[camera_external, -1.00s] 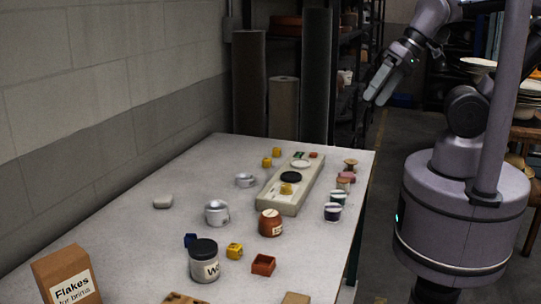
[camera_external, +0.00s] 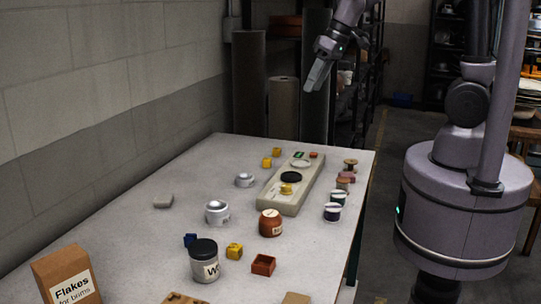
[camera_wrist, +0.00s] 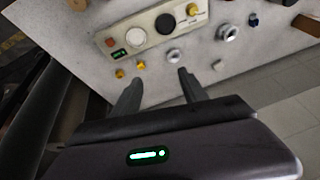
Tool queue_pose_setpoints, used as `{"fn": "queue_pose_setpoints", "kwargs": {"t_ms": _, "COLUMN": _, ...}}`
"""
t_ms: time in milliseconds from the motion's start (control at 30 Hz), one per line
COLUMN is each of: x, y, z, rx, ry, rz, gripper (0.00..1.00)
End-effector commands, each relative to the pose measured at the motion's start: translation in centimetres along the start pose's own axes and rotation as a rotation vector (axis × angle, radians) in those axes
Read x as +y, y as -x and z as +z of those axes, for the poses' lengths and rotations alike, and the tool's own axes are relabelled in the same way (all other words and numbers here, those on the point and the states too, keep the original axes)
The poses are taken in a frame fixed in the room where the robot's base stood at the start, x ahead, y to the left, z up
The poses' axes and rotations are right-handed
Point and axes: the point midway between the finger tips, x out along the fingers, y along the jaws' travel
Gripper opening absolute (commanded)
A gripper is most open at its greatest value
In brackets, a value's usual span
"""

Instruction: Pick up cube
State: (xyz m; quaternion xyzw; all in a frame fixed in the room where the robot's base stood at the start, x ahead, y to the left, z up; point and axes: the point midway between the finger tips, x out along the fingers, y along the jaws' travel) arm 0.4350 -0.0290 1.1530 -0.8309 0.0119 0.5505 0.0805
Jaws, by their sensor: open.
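Several small cube-like blocks are on the table, and I cannot tell which one the task means. Two yellow blocks (camera_external: 276,151) (camera_external: 266,162) lie at the table's far end. Another yellow block (camera_external: 234,250) and a dark blue one (camera_external: 190,240) are near the dark-lidded jar. In the wrist view two yellow blocks (camera_wrist: 141,65) (camera_wrist: 119,73) show just beyond and left of my fingertips. My gripper (camera_external: 314,80) is high above the table's far end, pointing down. In the wrist view my gripper (camera_wrist: 160,76) is open and empty, with its fingers apart.
A long pale panel (camera_external: 292,203) with discs and a yellow piece lies mid-table. The left part of the table (camera_external: 150,230) is mostly clear.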

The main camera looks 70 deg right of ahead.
Motion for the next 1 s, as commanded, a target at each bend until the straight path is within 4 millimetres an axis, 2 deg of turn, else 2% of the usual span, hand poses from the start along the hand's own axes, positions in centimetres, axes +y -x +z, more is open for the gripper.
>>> {"fn": "queue_pose_setpoints", "kwargs": {"t_ms": 33, "x": 1.8, "y": -2.6, "z": -2.5, "rx": -0.034, "ry": 0.038, "rz": 0.017, "gripper": 0.51}}
{"fn": "queue_pose_setpoints", "kwargs": {"t_ms": 100, "x": 4.3, "y": -6.6, "z": -5.1, "rx": -0.061, "ry": 0.104, "rz": 0.034, "gripper": 0.51}}
{"fn": "queue_pose_setpoints", "kwargs": {"t_ms": 200, "x": 7.2, "y": -11.2, "z": -6.9, "rx": -0.09, "ry": 0.172, "rz": 0.047, "gripper": 0.51}}
{"fn": "queue_pose_setpoints", "kwargs": {"t_ms": 300, "x": 8.6, "y": -13.8, "z": -7.4, "rx": -0.104, "ry": 0.208, "rz": 0.052, "gripper": 0.51}}
{"fn": "queue_pose_setpoints", "kwargs": {"t_ms": 367, "x": 8.9, "y": -14.9, "z": -7.4, "rx": -0.106, "ry": 0.216, "rz": 0.053, "gripper": 0.51}}
{"fn": "queue_pose_setpoints", "kwargs": {"t_ms": 600, "x": 9.3, "y": -22.1, "z": -6.4, "rx": -0.11, "ry": 0.216, "rz": 0.052, "gripper": 0.51}}
{"fn": "queue_pose_setpoints", "kwargs": {"t_ms": 700, "x": 9.4, "y": -24.6, "z": -6.2, "rx": -0.108, "ry": 0.215, "rz": 0.052, "gripper": 0.51}}
{"fn": "queue_pose_setpoints", "kwargs": {"t_ms": 1000, "x": 9.2, "y": -28.0, "z": -6.0, "rx": -0.108, "ry": 0.216, "rz": 0.052, "gripper": 0.51}}
